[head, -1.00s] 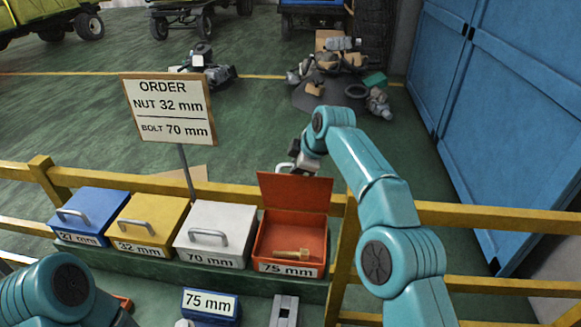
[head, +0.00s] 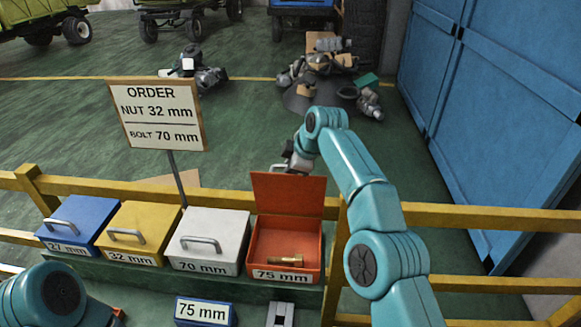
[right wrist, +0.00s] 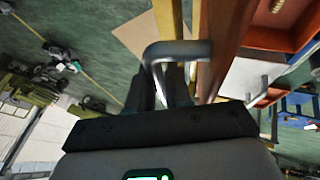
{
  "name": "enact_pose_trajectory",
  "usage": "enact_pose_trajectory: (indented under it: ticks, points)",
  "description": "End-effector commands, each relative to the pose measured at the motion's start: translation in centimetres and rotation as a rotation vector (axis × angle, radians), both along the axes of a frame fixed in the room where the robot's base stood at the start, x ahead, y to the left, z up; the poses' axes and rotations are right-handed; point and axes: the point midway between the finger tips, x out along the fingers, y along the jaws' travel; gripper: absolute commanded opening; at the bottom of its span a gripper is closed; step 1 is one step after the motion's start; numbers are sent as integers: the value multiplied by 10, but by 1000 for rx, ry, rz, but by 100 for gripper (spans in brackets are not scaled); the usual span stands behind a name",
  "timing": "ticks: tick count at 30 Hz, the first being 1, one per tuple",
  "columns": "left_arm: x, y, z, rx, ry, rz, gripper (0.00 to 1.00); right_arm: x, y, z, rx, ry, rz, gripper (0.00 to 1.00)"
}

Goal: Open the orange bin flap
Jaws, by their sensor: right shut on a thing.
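The orange bin (head: 255,250) stands at the right end of the bin row, labelled 75 mm. Its orange flap (head: 288,196) is raised about upright at the back edge, and a brass-coloured bolt (head: 285,260) lies inside. My right gripper (head: 290,165) is behind the top of the flap. In the right wrist view, its dark fingers (right wrist: 174,85) are shut on the flap's grey handle (right wrist: 180,48), beside the flap's reddish-brown panel (right wrist: 227,35). My left arm shows at the lower left of the head view; its gripper is out of frame.
Closed blue (head: 80,222), yellow (head: 142,230) and white (head: 208,240) bins stand to the left. An order sign (head: 158,113) rises behind them. A yellow rail (head: 450,216) runs behind the row. A blue container (head: 203,311) labelled 75 mm sits in front.

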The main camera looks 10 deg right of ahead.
Motion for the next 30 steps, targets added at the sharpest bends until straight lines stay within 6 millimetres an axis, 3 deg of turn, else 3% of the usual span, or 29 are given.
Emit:
enact_pose_trajectory:
  ticks: [2,3,4,13,17,22,30]
  points:
    - [0,0,0,0,0,0,0,0,1,0,0,1,0,0]
    - [0,0,0,0,0,0,0,0,1,0,0,0,1,32]
    - [0,0,0,0,0,0,0,0,1,0,0,0,1,40]
    - [0,0,-1,0,0,0,0,1,0,0,-1,0,0,40]
    - [0,0,-8,0,0,0,0,-5,-3,10,-1,-3,0,40]
    - [0,0,-17,0,0,0,0,-23,-15,45,-1,-4,-1,40]
    - [0,0,-11,0,0,0,0,-54,-34,107,-1,-2,0,40]
